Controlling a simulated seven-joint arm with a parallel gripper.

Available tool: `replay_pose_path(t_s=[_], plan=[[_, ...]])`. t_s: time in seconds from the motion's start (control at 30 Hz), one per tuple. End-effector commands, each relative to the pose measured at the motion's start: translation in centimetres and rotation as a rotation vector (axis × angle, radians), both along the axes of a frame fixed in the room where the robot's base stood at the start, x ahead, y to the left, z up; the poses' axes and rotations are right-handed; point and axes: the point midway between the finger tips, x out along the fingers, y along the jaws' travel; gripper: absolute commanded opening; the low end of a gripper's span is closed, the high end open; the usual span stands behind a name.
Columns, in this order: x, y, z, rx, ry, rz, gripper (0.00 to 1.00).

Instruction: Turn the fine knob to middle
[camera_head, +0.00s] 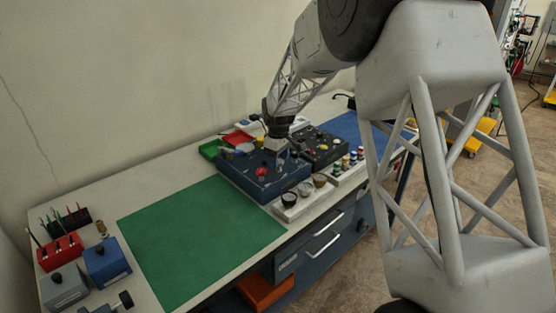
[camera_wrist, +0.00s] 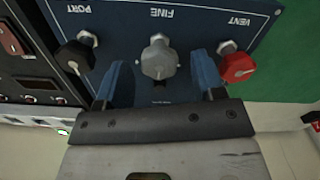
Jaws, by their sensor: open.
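The fine knob (camera_wrist: 158,60) is a grey, lobed knob under the upside-down label FINE on a dark blue panel (camera_wrist: 118,28). My gripper (camera_wrist: 160,74) is open, with one blue finger on each side of the fine knob in the wrist view. A gap shows between the knob and each finger, and the knob is not gripped. In the head view my gripper (camera_head: 281,154) is over the blue trainer box (camera_head: 248,188). I cannot make out the fine knob clearly there.
On the panel, a black PORT knob (camera_wrist: 76,57) stands left of my gripper and a red VENT knob (camera_wrist: 238,67) stands close to its right finger. A dark unit (camera_head: 322,150) adjoins the box. The green mat (camera_head: 195,240) is bare.

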Motion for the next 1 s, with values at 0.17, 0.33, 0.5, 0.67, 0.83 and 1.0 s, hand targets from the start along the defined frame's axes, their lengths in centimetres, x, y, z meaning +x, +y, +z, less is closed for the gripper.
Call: replay_pose_path(t_s=[0.17,0.33,0.5,0.67,0.83,1.0], plan=[[0.0,0.0,1.8,0.000,-0.001,0.000,0.63],[0.0,0.0,4.0,0.000,-0.001,0.000,0.63],[0.0,0.0,6.0,0.001,-0.002,0.000,0.63],[0.0,0.0,7.0,0.000,0.000,0.000,0.63],[0.0,0.0,7.2,0.000,0.000,0.000,0.63],[0.0,0.0,7.2,0.000,0.000,0.000,0.63]])
